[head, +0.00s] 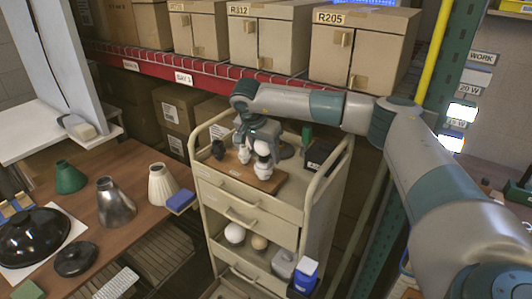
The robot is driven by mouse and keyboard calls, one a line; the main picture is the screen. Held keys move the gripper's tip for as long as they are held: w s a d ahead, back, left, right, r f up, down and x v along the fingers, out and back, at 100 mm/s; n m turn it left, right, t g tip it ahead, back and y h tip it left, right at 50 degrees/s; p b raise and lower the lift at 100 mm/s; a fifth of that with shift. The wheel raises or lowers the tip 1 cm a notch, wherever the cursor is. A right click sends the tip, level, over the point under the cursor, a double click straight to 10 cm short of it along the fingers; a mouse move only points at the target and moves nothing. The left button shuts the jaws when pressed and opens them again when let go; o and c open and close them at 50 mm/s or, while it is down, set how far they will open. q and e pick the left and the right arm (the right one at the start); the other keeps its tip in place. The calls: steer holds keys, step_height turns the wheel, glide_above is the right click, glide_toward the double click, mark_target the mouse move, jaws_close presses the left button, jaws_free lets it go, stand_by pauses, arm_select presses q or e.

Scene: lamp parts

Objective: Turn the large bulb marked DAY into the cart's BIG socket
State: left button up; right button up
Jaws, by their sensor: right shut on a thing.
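The cart (258,208) stands in the middle, with a brown wooden board (226,167) on its top. My right gripper (258,149) reaches down over the board and is shut on a white bulb (262,147). A white part (264,170) shows just below the bulb; I cannot tell whether bulb and socket touch. Another small white piece (244,154) stands just left of it. The DAY and BIG markings are too small to read. My left gripper is not in view.
A dark box (320,156) and a green item (306,134) share the cart top. Round bulbs (234,233) lie on the cart's open shelf. The brown table (138,210) at left carries lamp shades, including a silver one (114,203). Boxes (362,45) fill the shelf behind.

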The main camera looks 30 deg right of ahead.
steer(key=m, duration=0.1)
steer(key=m+g, duration=0.1)
steer(key=m, duration=0.1)
steer(key=s+m+g, duration=0.1)
steer(key=m, duration=0.1)
steer(key=shift+f, duration=0.3)
steer(key=shift+m, duration=0.3)
steer(key=shift+o, duration=0.2)
steer(key=m+g+p, duration=0.1)
steer(key=m, duration=0.2)
steer(key=shift+s+g, duration=0.15)
steer(key=shift+g, duration=0.15)
steer(key=m, duration=0.1)
steer(key=m+g, duration=0.1)
steer(key=m, duration=0.1)
steer(key=shift+s+a+y, duration=0.1)
steer(key=shift+s+y, duration=0.1)
steer(key=shift+y, duration=0.1)
steer(key=shift+c, duration=0.2)
steer(key=shift+m+p, duration=0.3)
steer(key=m, duration=0.3)
steer(key=m+g+y+p, duration=0.1)
steer(key=shift+s+a, duration=0.15)
steer(key=shift+a, duration=0.1)
steer(key=m+y, duration=0.1)
steer(key=m, duration=0.1)
steer(key=shift+a+m+g, duration=0.1)
steer(key=shift+m+g, duration=0.2)
